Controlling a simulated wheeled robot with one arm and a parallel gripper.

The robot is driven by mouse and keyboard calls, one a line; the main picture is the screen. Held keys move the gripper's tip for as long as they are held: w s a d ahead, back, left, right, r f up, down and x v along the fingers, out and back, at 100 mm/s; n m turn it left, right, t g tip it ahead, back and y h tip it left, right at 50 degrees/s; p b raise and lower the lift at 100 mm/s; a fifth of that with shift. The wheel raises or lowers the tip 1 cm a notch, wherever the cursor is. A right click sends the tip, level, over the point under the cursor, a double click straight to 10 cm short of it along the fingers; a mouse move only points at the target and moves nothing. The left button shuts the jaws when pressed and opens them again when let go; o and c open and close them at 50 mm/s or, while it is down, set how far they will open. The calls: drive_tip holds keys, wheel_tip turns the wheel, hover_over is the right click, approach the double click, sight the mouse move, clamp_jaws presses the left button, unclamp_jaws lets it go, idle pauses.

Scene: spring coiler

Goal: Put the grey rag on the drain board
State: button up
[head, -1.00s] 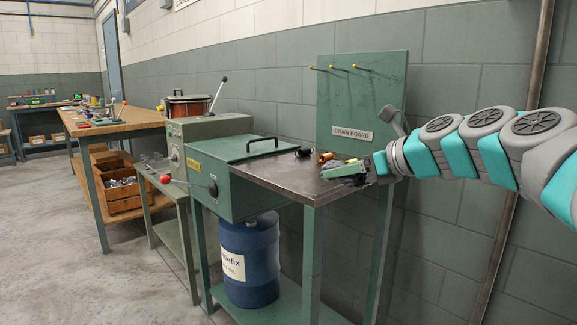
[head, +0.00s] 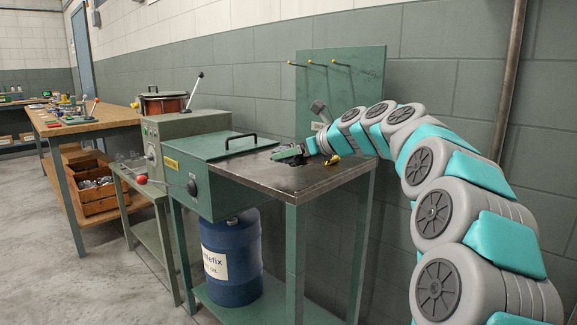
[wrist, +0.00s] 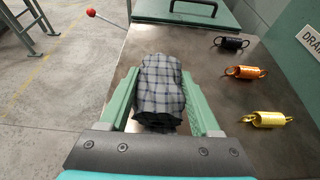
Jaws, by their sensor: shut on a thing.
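The grey checked rag (wrist: 162,88) sits bunched between the two green fingers of my gripper (wrist: 160,100) in the wrist view, and the fingers are shut on it. In the head view my gripper (head: 289,154) is over the dark metal bench top; the rag is hard to make out there. The drain board (head: 340,85) is an upright green panel with several yellow pegs, behind the bench. The pegs look empty.
A black spring (wrist: 231,43), an orange spring (wrist: 245,72) and a yellow spring (wrist: 267,119) lie on the bench top (head: 290,184), right of my gripper in the wrist view. A green lidded box (head: 215,160) with a handle and red-knobbed lever adjoins the bench.

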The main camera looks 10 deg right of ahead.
sight(289, 165)
drive_tip(key=shift+w+a+f, duration=0.15)
drive_tip(key=shift+w, duration=0.15)
wheel_tip(289, 165, down, 3)
drive_tip(key=shift+f, duration=0.2)
drive_tip(key=o, duration=1.3)
drive_tip(key=v, duration=1.2)
drive_tip(key=shift+s, duration=0.1)
